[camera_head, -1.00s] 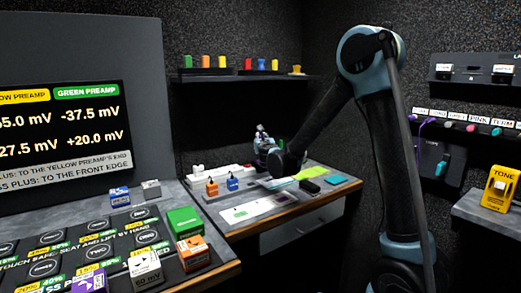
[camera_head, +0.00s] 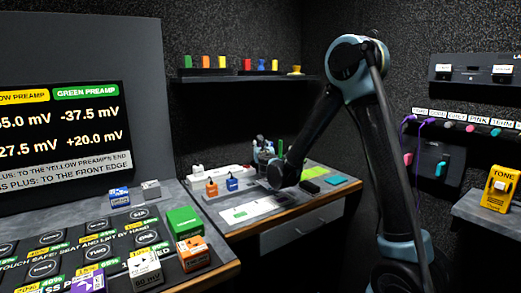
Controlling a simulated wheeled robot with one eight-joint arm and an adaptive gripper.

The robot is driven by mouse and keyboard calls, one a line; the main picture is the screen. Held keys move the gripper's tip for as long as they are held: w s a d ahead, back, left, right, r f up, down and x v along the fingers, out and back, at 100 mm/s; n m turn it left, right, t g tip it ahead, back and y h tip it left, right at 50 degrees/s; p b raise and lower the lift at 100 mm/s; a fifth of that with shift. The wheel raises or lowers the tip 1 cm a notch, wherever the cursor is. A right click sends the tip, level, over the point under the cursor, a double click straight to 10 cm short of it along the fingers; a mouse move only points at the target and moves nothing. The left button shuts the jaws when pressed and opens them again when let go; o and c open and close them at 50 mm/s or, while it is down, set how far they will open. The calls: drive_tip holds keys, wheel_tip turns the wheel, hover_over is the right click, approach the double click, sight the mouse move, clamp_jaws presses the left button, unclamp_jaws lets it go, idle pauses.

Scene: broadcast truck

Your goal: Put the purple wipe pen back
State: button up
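No purple wipe pen can be made out in the camera_head view. A cluster of upright pen-like things (camera_head: 266,147), some teal and dark, stands at the back of the side desk; it is too small to tell each one apart. My gripper (camera_head: 272,172) is low over the side desk, just in front of this cluster. My arm and wrist partly cover it, so its fingers and anything between them cannot be made out.
The side desk also holds an orange block (camera_head: 211,188), a blue block (camera_head: 232,184), a white power strip (camera_head: 222,171), a green pad (camera_head: 314,172) and a teal pad (camera_head: 337,180). A left bench (camera_head: 222,264) carries several boxes. A shelf (camera_head: 245,78) hangs above.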

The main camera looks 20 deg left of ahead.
drive_tip(key=shift+r, duration=0.1)
drive_tip(key=v, duration=1.2)
drive_tip(key=w+d+m+g+h, duration=0.1)
drive_tip(key=w+d+m+h, duration=0.15)
drive_tip(key=d+m, duration=0.6)
drive_tip(key=w+d+m+h, duration=0.1)
drive_tip(key=d+m+h, duration=0.25)
drive_tip(key=d, duration=0.95)
drive_tip(key=s+d+f+m+g+h, duration=0.1)
drive_tip(key=s+d+m+g+h, duration=0.15)
drive_tip(key=d+m, duration=0.4)
drive_tip(key=s+d+f+m+g+h, duration=0.1)
drive_tip(key=s+d+m+g+h, duration=0.2)
drive_tip(key=d, duration=0.7)
drive_tip(key=s+d+f+m+g+y, duration=0.2)
drive_tip(key=s+d+f+m+g, duration=0.3)
drive_tip(key=s+d+m, duration=0.65)
drive_tip(key=s+a+f+m+g+y, duration=0.1)
drive_tip(key=s+f+m, duration=0.2)
drive_tip(key=s, duration=0.5)
drive_tip(key=s+a+f+m+g+y, duration=0.1)
drive_tip(key=s+f+m, duration=0.3)
drive_tip(key=s, duration=0.5)
drive_tip(key=shift+s+a+g+y, duration=0.25)
drive_tip(key=shift+g+y, duration=0.1)
drive_tip(key=shift+g, duration=0.1)
drive_tip(key=shift+f, duration=0.1)
